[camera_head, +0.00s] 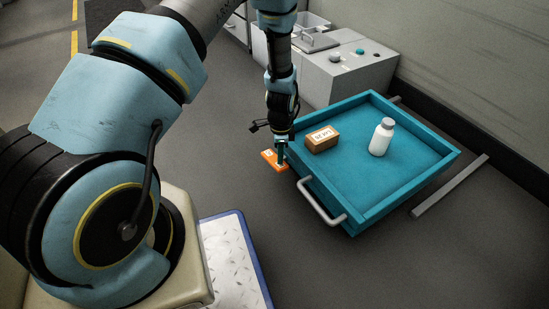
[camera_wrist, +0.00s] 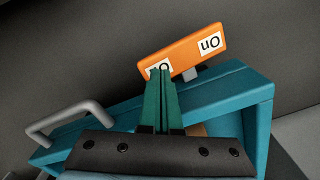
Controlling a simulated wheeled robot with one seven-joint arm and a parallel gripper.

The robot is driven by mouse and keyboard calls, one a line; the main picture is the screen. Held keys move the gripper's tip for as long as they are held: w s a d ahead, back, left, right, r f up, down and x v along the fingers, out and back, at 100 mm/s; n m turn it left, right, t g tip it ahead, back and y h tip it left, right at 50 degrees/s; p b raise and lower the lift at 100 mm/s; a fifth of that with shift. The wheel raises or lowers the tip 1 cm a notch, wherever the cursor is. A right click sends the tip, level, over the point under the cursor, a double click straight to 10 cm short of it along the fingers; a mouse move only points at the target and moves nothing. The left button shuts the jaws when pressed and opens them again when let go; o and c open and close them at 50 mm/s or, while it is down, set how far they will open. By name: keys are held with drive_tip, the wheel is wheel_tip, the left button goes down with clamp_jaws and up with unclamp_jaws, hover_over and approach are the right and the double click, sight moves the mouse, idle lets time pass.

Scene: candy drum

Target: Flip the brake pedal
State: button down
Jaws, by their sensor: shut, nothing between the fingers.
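The brake pedal is an orange plate (camera_head: 269,158) beside the left edge of the teal cart, and it also shows in the wrist view (camera_wrist: 185,50). It looks tilted in the wrist view. A white label reading "On", upside down there, is on its right end. A second label on its left end is partly hidden by my fingers. My gripper (camera_head: 281,163) points down at the pedal, shut and empty. In the wrist view its teal fingertips (camera_wrist: 161,72) overlap the pedal's left end. I cannot tell whether they touch it.
The teal cart (camera_head: 408,182) has raised walls and a grey handle (camera_head: 320,203) on its near left side. A brown box (camera_head: 322,139) and a white bottle (camera_head: 381,137) stand in it. A grey machine (camera_head: 340,75) stands behind. Floor in front is clear.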

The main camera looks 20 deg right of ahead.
drive_tip(key=shift+f+b, duration=0.55)
drive_tip(key=shift+f, duration=0.55)
idle(0.4)
drive_tip(key=shift+r+p, duration=3.05)
drive_tip(key=shift+r, duration=0.55)
